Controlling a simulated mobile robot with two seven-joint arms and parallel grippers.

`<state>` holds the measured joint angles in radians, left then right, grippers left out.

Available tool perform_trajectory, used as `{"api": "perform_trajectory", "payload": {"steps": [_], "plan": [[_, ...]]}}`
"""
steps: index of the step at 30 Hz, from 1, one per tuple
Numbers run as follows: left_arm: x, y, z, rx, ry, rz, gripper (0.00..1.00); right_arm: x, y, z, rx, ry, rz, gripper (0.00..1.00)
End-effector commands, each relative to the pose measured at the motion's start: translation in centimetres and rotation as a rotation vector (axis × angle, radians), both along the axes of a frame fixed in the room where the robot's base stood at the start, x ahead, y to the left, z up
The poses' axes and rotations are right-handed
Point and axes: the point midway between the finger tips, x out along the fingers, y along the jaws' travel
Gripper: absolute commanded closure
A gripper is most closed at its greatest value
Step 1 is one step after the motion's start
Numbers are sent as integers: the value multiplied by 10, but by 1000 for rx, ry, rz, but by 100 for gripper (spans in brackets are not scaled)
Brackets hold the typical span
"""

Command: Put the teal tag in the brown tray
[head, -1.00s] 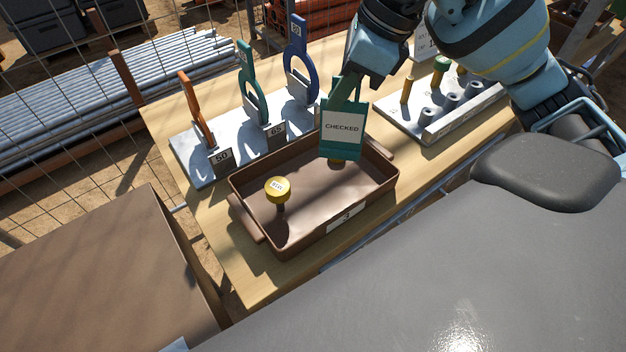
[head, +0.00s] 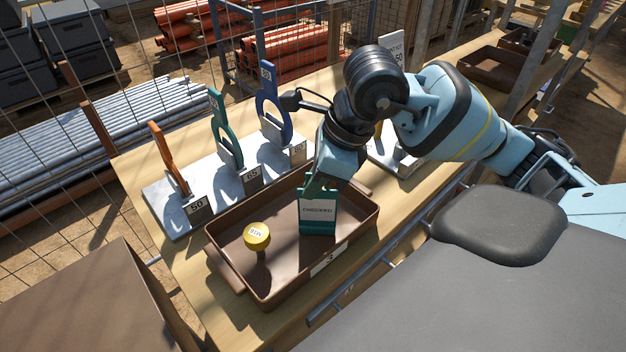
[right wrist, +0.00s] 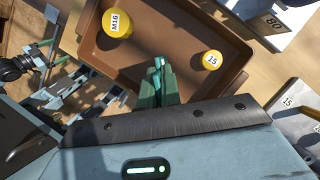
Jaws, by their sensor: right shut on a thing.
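The teal tag (head: 318,212) has a white label reading CHECKED and hangs upright from my right gripper (head: 313,182). The gripper is shut on its top end. The tag is over the right part of the brown tray (head: 226,278); I cannot tell whether its lower edge touches the tray floor. In the right wrist view the tag (right wrist: 158,84) shows edge-on above the tray (right wrist: 165,42). A yellow-capped piece marked M16 (head: 257,236) stands in the tray, and a second yellow cap marked 15 (right wrist: 212,60) shows there in the wrist view. My left gripper is not in view.
Behind the tray, a pale rack (head: 168,212) holds an orange gauge (head: 168,160), a teal gauge (head: 222,128) and a blue gauge (head: 270,95). Another pale block (head: 390,156) stands right of my gripper. Wooden table (head: 140,178) shows around the tray.

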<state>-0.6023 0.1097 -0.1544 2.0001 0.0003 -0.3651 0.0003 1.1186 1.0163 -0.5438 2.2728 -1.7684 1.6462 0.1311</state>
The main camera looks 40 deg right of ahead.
Motion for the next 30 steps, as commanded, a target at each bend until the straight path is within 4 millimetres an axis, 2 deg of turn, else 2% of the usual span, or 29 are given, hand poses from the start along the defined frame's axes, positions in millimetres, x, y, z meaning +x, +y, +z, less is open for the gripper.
{"api": "perform_trajectory", "payload": {"steps": [10,12,16,25,30], "plan": [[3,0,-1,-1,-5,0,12,0,0,-3,1,-1,1,100],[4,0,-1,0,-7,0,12,0,0,-3,0,-2,1,88],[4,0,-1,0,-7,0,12,0,0,-2,1,-2,1,73],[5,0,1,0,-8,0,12,0,0,0,0,-3,0,73],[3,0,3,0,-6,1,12,-2,-4,15,1,-7,-1,73]]}}
